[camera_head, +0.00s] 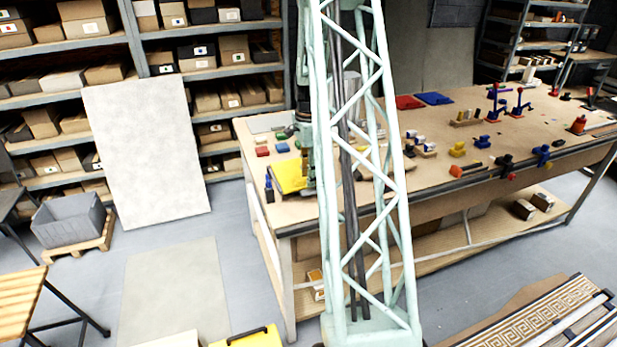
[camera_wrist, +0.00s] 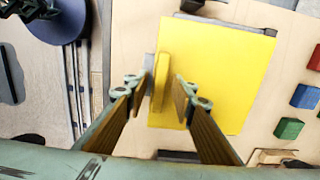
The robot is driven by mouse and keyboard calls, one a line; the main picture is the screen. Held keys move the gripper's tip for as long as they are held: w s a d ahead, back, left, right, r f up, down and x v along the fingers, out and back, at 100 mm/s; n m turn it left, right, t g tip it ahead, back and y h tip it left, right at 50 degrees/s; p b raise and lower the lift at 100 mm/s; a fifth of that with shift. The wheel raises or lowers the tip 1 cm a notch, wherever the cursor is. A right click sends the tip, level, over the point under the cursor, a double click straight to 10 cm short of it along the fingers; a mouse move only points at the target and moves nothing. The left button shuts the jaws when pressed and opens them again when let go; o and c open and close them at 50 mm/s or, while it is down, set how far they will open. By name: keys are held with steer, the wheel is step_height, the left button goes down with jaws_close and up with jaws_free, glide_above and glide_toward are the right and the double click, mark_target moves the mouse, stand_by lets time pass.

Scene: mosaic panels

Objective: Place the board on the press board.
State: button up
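A flat yellow board (camera_head: 290,176) lies at the near left end of the workbench (camera_head: 445,165); it also shows in the wrist view (camera_wrist: 225,75). A yellow upright piece (camera_wrist: 161,85) stands near its left edge, with a grey part beside it. A grey strip (camera_wrist: 225,21) shows along the board's far edge. I cannot tell which of these is the press board. My gripper (camera_wrist: 164,88) has its two fingers apart, one on each side of the upright piece. A narrow gap shows on the right finger's side. In the head view my mast hides part of this area.
Blue (camera_wrist: 305,96), green (camera_wrist: 289,128) and red blocks lie right of the board in the wrist view. A small blue-topped item (camera_head: 269,188) stands at the bench's left edge. Clamps and other tools fill the bench's right. Shelves with boxes stand behind; a pale panel (camera_head: 147,148) leans there.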

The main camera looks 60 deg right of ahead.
steer(key=shift+r, duration=0.1)
step_height(320, 180, up, 12)
stand_by(1.0)
